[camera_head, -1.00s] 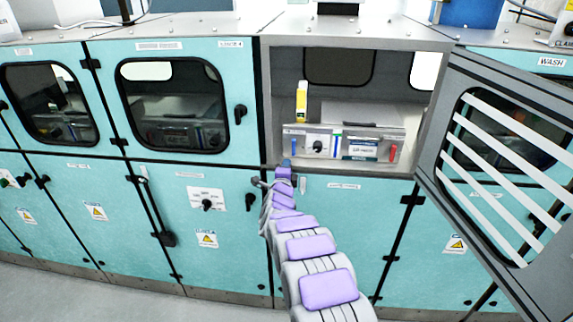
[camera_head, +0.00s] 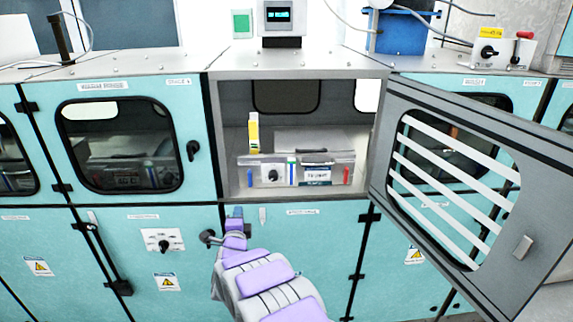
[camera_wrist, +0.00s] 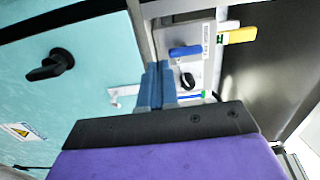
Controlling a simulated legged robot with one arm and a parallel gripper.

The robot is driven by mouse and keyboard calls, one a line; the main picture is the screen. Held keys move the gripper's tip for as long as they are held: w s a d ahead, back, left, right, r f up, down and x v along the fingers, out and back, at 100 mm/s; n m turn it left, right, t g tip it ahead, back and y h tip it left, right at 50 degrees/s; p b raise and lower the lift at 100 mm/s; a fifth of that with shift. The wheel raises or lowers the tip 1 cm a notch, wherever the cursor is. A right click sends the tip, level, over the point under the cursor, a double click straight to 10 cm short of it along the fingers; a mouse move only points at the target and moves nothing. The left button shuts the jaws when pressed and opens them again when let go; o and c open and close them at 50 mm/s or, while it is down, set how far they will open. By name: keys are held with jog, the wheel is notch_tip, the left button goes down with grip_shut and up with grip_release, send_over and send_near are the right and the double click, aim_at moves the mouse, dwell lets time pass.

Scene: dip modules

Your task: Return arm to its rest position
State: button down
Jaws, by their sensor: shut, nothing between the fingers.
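My arm, grey with purple pads, reaches up from the bottom of the head view towards the lower edge of an open compartment (camera_head: 228,180). My gripper (camera_wrist: 158,68) shows in the wrist view as two blue-grey fingers close together with nothing between them. In the head view the gripper end (camera_head: 236,214) is small, just below and in front of the compartment sill. Inside the compartment stands a grey module (camera_head: 296,172) with a black knob and blue and red handles. A yellow bottle-like object (camera_head: 253,133) stands upright at its left.
The open grey door (camera_head: 391,200) with a barred window swings out to the right of the arm. Teal cabinet panels (camera_head: 320,250) lie behind and below the arm. A black knob on a panel (camera_wrist: 50,66) is left of the fingers in the wrist view.

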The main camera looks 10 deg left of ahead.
jog(key=s+d+r+n+g, duration=0.3)
jog(key=s+d+n+g, duration=0.25)
jog(key=d, duration=0.55)
jog(key=s+d+r+n+g, duration=0.35)
jog(key=s+d, duration=0.35)
jog(key=d, duration=0.3)
jog(key=s+d+n+g+h, duration=0.1)
jog(key=s+d+n+g, duration=0.1)
jog(key=s+d, duration=0.6)
jog(key=s+d+n+g+h, duration=0.2)
jog(key=s+d, duration=0.6)
jog(key=s, duration=1)
jog(key=s+d+n+g+h, duration=0.1)
jog(key=s+d+g, duration=0.5)
jog(key=s, duration=0.7)
jog(key=shift+d+n+h, duration=0.4)
jog(key=shift+d+h, duration=0.1)
jog(key=shift+d, duration=0.75)
